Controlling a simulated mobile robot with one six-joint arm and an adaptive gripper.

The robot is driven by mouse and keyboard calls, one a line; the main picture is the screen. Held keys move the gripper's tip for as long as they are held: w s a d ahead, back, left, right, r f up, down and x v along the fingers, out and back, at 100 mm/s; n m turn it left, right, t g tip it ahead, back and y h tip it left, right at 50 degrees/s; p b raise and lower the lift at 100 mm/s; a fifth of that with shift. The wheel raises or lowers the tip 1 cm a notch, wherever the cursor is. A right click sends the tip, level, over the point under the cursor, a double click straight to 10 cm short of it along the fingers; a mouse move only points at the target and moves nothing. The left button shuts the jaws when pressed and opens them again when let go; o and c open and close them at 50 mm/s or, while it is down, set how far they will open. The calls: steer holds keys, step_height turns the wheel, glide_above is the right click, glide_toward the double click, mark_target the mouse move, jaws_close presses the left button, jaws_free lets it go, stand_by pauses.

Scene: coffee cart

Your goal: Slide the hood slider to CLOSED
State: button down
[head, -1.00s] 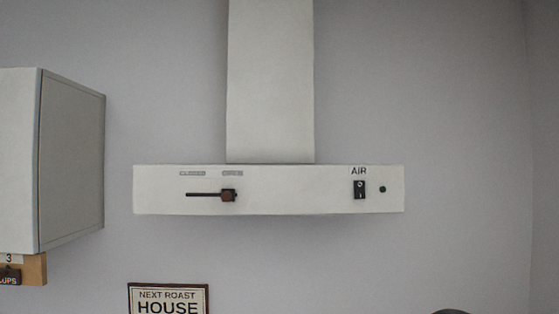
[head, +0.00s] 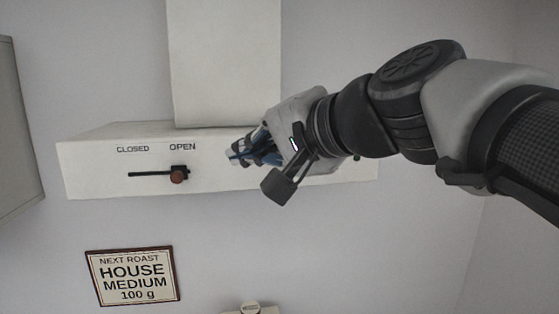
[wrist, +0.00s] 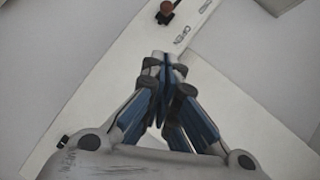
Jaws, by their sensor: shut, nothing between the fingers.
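The hood slider is a reddish-brown knob (head: 178,176) on a dark horizontal slot (head: 150,174) in the front of the white hood (head: 95,182). The knob sits at the right end of the slot, under the OPEN label (head: 183,147); the CLOSED label (head: 133,149) is to its left. My gripper (head: 232,154) is shut and empty, to the right of the knob and apart from it, in front of the hood. In the wrist view the shut fingertips (wrist: 163,58) point toward the knob (wrist: 166,7) at the top edge.
A sign (head: 132,276) hangs on the wall below the hood. A grey cabinet (head: 15,125) stands at the left edge. My arm covers the right part of the hood. The hood front left of the knob is clear.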

steer(key=p, duration=0.2)
glide_toward(187, 170)
steer(key=w, duration=0.3)
steer(key=shift+w+r, duration=0.15)
steer(key=shift+w, duration=0.2)
steer(key=shift+s+a+f, duration=0.1)
steer(key=shift+a+f, duration=0.15)
steer(key=shift+a, duration=0.3)
steer(key=shift+a+f, duration=0.3)
steer(key=shift+a, duration=0.2)
steer(key=shift+s+a+f+p, duration=0.2)
steer(key=shift+a+f+p, duration=0.1)
steer(key=shift+a, duration=0.15)
steer(key=shift+w, duration=0.15)
